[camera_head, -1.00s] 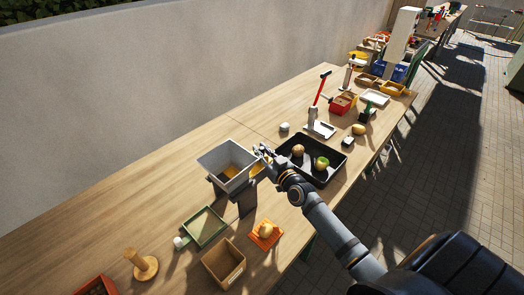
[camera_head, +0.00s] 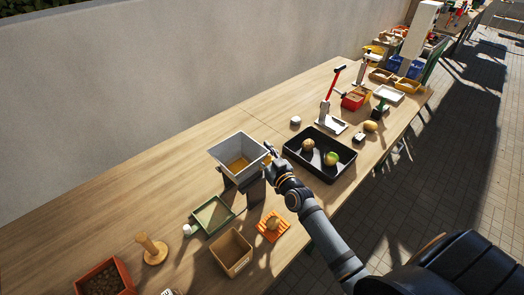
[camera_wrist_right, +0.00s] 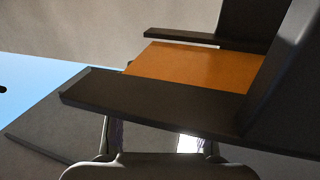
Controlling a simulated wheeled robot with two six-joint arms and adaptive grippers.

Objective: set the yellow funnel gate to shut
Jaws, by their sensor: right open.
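The funnel (camera_head: 219,152) is a grey square hopper on dark supports, standing on the wooden table. Yellow-orange shows at the bottom of its opening. In the right wrist view the orange-yellow gate plate (camera_wrist_right: 190,66) lies flat between dark rails under grey funnel walls. My right gripper (camera_head: 269,158) is at the funnel's right side, close against it. In the wrist view its fingers (camera_wrist_right: 160,142) stand apart, partly hidden behind a dark rail; I cannot tell whether they touch the gate. My left gripper is not in view.
A black tray (camera_head: 293,157) with two round items lies right of the funnel. A green-rimmed tray (camera_head: 212,214), a cardboard box (camera_head: 232,253) and an orange slatted mat (camera_head: 283,229) are in front. The table behind the funnel is clear.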

